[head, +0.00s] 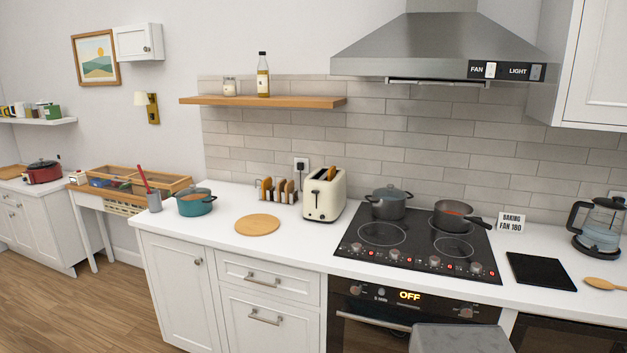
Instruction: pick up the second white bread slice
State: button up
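A rack (277,199) on the white counter, left of the toaster, holds several upright bread slices (289,192). The slices show orange-brown edges, and their faces are mostly turned away. I cannot tell which of them are white bread. A cream toaster (324,198) stands just right of the rack. One browned slice (331,173) sticks up from its top slot. My gripper is not in view.
A round wooden board (257,225) lies bare in front of the rack. A teal pot (195,202) stands to the left. The black hob (418,245) to the right bears a grey pot (389,204) and a dark pan (453,215). A wooden shelf (262,102) hangs above.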

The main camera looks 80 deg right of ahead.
aim_at(331, 174)
jog(key=i, duration=1.25)
jog(key=u, duration=1.05)
jog(key=k, duration=0.15)
jog(key=z, duration=3.15)
jog(key=i, duration=0.6)
jog(key=z, duration=0.1)
